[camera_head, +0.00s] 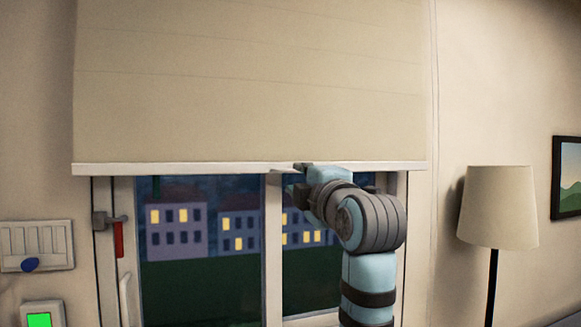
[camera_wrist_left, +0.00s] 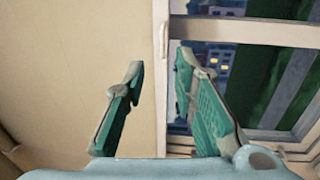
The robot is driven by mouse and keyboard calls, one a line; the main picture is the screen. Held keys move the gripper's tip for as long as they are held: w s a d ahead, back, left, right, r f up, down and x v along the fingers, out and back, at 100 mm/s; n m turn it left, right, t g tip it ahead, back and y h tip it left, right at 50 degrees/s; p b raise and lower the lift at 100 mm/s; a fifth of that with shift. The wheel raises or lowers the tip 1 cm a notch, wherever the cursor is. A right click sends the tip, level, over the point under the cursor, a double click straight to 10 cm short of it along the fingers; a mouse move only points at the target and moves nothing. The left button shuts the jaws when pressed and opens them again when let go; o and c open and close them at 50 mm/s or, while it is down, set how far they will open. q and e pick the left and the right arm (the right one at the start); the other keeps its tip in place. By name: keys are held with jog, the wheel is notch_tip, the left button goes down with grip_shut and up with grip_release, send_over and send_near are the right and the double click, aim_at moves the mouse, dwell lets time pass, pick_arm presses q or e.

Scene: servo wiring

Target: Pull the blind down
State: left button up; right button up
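The beige blind (camera_head: 250,80) hangs over the upper part of the window, and its pale bottom bar (camera_head: 180,169) lies level across the panes. In the left wrist view the blind (camera_wrist_left: 60,60) fills the left side, and its bar (camera_wrist_left: 160,90) runs upright in the picture. A small pale tab (camera_wrist_left: 164,42) shows on the bar. My left gripper (camera_head: 297,178) is at the bar, right of its middle. In the wrist view its two green fingers (camera_wrist_left: 160,75) are apart, with the bar showing in the gap. Contact cannot be told. My right gripper is not in view.
The window frame (camera_head: 273,250) and a handle with a red part (camera_head: 118,235) are below the blind. A wall panel (camera_head: 37,245) and a green-screened box (camera_head: 40,318) are at left. A floor lamp (camera_head: 498,207) and a picture (camera_head: 570,178) are at right.

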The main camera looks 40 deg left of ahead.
aim_at(288, 172)
pick_arm(q)
jog(key=x, duration=0.1)
jog(key=p+x, duration=0.1)
jog(key=x, duration=0.3)
jog(key=shift+s+a+r, duration=0.2)
jog(key=shift+a+r, duration=0.1)
jog(key=w+a, duration=0.1)
jog(key=w, duration=0.1)
jog(key=w+a+p, duration=0.1)
jog(key=w+a, duration=0.1)
jog(key=shift+a+f, duration=0.1)
jog(key=shift+f, duration=0.15)
jog(key=shift+s+r, duration=0.15)
jog(key=shift+s, duration=0.35)
jog(key=shift+c, duration=1.1)
grip_shut()
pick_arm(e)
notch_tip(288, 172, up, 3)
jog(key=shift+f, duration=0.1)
